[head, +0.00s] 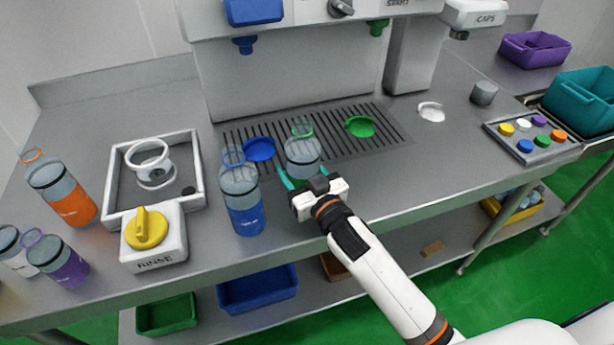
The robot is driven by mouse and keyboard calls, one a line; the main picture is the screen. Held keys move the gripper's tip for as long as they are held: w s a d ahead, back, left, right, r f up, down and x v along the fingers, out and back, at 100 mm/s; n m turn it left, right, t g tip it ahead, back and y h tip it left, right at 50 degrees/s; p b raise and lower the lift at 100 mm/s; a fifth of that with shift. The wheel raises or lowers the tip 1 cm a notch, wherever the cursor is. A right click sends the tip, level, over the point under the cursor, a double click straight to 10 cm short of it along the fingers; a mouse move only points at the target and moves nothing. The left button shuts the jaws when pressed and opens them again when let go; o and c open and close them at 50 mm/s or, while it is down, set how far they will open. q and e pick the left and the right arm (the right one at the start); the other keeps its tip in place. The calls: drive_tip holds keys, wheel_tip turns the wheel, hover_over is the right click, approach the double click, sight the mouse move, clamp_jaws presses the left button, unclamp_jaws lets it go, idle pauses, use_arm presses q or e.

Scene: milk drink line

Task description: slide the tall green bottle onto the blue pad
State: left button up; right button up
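The green bottle (303,152), clear on top with a green neck ring, stands upright on the counter at the front of the drip grate. My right gripper (303,172) is in front of it, its teal fingers spread to either side of the bottle. The gripper hides the lower part, and I cannot tell whether the fingers touch it. The round blue pad (260,147) lies on the grate, left of and slightly beyond the bottle, apart from it in the picture. My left gripper is not in view.
A blue bottle (243,206) stands left of my gripper, in front of the blue pad, its ring overlapping the pad's edge in view. A green pad (362,127) lies farther right on the grate. A rinse station (196,165) is at left. The counter right of my gripper is clear.

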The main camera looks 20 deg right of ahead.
drive_tip(key=shift+a+x, duration=0.2)
drive_tip(key=shift+x, duration=1.2)
drive_tip(key=shift+a+b+x, duration=0.2)
drive_tip(key=shift+x, duration=1.25)
drive_tip(key=shift+a+b+x, duration=0.2)
drive_tip(key=shift+x, duration=1.25)
drive_tip(key=x, duration=0.1)
drive_tip(key=b+x, duration=0.1)
drive_tip(key=x, duration=0.2)
drive_tip(key=shift+w+a+b, duration=0.3)
drive_tip(key=shift+a+b, duration=0.1)
drive_tip(key=shift+w+a, duration=0.15)
drive_tip(key=shift+w, duration=0.35)
